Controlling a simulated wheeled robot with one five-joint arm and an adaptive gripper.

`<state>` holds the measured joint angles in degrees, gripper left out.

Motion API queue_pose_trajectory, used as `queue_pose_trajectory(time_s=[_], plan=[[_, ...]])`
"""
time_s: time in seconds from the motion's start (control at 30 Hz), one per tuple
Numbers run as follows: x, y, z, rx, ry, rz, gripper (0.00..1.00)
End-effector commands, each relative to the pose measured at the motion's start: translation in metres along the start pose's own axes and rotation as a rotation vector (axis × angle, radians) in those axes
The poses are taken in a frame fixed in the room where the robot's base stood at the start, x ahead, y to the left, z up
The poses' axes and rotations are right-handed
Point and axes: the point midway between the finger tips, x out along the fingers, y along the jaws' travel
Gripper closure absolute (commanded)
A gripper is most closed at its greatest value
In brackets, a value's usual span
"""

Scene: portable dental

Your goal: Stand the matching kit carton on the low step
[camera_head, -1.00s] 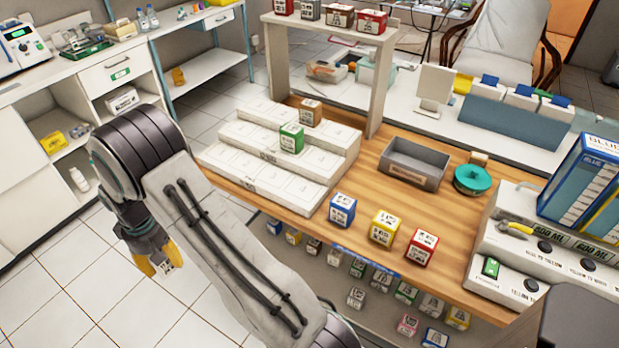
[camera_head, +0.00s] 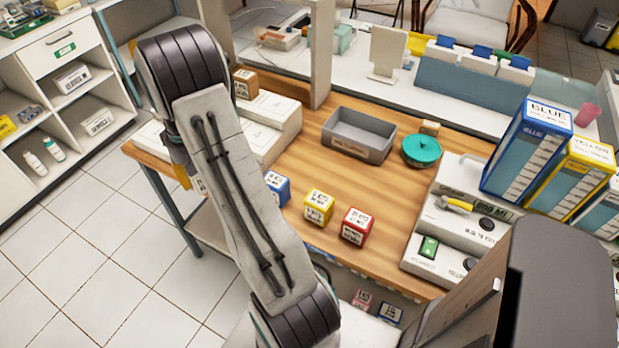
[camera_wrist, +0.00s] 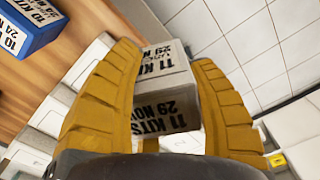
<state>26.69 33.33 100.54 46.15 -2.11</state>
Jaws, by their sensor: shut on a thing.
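My gripper (camera_wrist: 166,62) is shut on a white-grey kit carton (camera_wrist: 166,88) in the wrist view. The carton reads "11 KITS" and "29 NOV" and sits between the two yellow fingers. In the head view only a bit of yellow finger (camera_head: 181,172) shows beside my arm, near the stand's left part; the held carton is mostly hidden. The white stepped stand (camera_head: 272,112) is on the wooden table, with its middle and low step largely behind my arm. A brown carton (camera_head: 245,84) stands on its upper part. I cannot tell the held carton's height above the step.
Blue (camera_head: 277,188), yellow (camera_head: 318,207) and red (camera_head: 356,226) cartons stand along the table's front. The blue one also shows in the wrist view (camera_wrist: 28,25). A grey tray (camera_head: 358,135) and teal round container (camera_head: 421,150) are behind. Tiled floor is open at left.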

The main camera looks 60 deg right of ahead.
Motion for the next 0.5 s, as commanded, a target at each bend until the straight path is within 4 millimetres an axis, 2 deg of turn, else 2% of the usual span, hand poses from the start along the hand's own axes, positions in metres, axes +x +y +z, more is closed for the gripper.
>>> queue_pose_trajectory(time_s=[0.03,0.27,0.5], plan=[[-0.004,0.027,0.002,0.058,0.005,0.000,0.82],[-0.026,0.126,0.030,0.282,0.004,0.001,0.82],[-0.047,0.216,0.085,0.513,0.004,0.001,0.82]])
